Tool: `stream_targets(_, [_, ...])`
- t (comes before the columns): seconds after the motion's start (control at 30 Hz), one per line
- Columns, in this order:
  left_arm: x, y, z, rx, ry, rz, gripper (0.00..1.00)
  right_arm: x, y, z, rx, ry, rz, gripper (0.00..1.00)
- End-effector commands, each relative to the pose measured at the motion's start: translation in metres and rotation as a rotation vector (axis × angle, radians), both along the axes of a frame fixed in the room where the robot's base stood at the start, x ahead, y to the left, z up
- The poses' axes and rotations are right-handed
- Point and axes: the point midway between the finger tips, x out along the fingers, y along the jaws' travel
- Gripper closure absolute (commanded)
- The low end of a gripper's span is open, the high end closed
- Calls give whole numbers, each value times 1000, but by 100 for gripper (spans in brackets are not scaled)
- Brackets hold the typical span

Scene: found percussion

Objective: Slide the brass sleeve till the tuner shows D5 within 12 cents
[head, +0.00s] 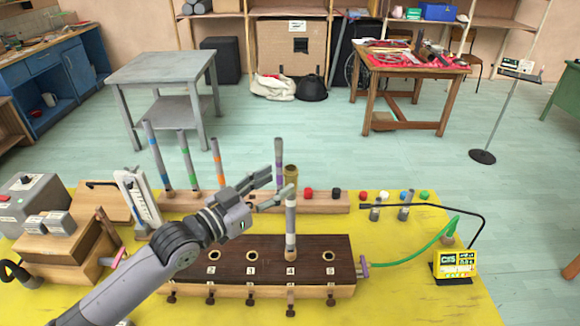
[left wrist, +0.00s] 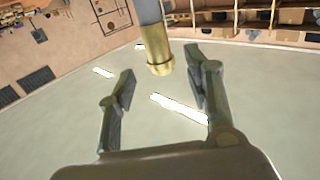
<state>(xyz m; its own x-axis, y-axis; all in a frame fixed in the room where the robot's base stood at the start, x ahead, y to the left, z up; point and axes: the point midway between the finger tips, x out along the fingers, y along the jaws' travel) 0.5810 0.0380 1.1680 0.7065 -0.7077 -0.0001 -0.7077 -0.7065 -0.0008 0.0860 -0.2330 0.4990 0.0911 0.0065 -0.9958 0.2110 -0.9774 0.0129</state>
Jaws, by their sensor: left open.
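The brass sleeve (head: 291,176) sits on top of a grey pipe (head: 291,217) with pale bands, which stands upright in hole 4 of the dark-topped wooden block (head: 225,248). My left gripper (head: 280,184) is open just left of the sleeve. In the left wrist view the sleeve (left wrist: 157,52) shows between and a little beyond the spread fingers of the left gripper (left wrist: 160,68), with no visible contact. The yellow tuner (head: 455,263) at the right has a dark reading that looks like C#5; its cents are too small to read. My right gripper is not in view.
Behind the block, a wooden rack (head: 315,203) holds several upright pipes and coloured caps. A green hose (head: 415,254) runs from the block's right end. A thin black arm (head: 420,206) reaches over the yellow table (head: 400,300). A grey box (head: 32,200) stands left.

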Motion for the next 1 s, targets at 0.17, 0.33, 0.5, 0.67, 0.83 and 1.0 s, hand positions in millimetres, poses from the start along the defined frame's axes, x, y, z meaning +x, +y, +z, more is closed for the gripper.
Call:
stream_targets(0.17, [22,-23,3,-1,0,0,53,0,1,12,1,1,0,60])
stream_targets(0.33, [35,-34,1,-1,0,0,53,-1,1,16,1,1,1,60])
stream_targets(0.5, [39,-39,0,0,0,0,53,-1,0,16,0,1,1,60])
stream_targets(0.67, [39,-39,-1,0,0,0,53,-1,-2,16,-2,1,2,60])
stream_targets(0.83, [39,-39,-1,-1,1,0,60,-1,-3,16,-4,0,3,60])
stream_targets(1.0, [39,-38,0,-1,1,0,71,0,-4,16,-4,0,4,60])
